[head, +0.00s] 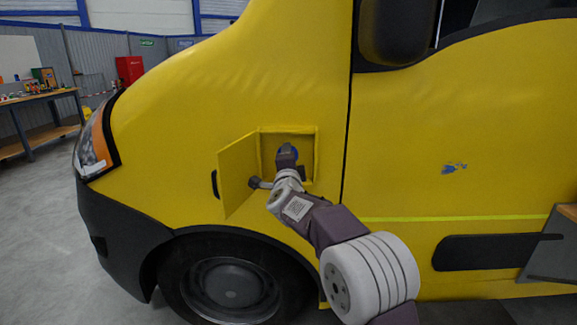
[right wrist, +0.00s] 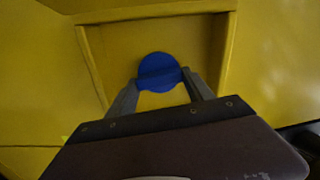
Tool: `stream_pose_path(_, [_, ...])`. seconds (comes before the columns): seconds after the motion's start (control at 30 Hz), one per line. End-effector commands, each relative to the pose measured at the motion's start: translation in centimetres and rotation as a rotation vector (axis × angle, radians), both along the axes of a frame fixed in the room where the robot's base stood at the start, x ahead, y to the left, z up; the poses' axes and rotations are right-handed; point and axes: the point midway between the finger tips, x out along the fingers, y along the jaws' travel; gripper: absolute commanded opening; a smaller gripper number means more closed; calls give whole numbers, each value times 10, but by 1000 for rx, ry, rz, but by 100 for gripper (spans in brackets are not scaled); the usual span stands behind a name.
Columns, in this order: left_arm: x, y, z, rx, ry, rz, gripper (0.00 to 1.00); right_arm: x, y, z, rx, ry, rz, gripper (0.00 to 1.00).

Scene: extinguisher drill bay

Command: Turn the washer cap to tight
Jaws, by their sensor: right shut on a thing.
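The blue washer cap (right wrist: 158,70) sits inside a square recess in the yellow van's side. In the right wrist view its round face shows with a darker bar across it. My right gripper (right wrist: 160,82) is shut on the cap, with one finger at each side of its lower half. In the head view the gripper (head: 287,160) reaches into the recess, and only a blue edge of the cap (head: 289,152) shows behind it. The cap's marks, if any, cannot be read. My left gripper is not in view.
The recess's yellow flap (head: 237,176) stands open to the left of my right arm. The van's front wheel (head: 232,287) is below, and a mirror (head: 396,30) hangs above right. A workbench (head: 35,115) and a red cabinet (head: 130,69) stand far left.

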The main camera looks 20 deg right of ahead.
Motion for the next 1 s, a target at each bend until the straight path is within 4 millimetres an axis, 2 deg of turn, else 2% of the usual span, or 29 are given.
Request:
stream_pose_path(0.33, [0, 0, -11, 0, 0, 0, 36, 0, 0, -3, 134, -36, 0, 20])
stream_pose_path(0.9, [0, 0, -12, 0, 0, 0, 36, 0, 0, -2, 163, -43, -1, 20])
stream_pose_path(0.93, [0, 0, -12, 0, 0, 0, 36, 0, 0, -2, 163, -43, -1, 63])
stream_pose_path(1.0, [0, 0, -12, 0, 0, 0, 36, 0, 0, -2, 162, -44, 0, 82])
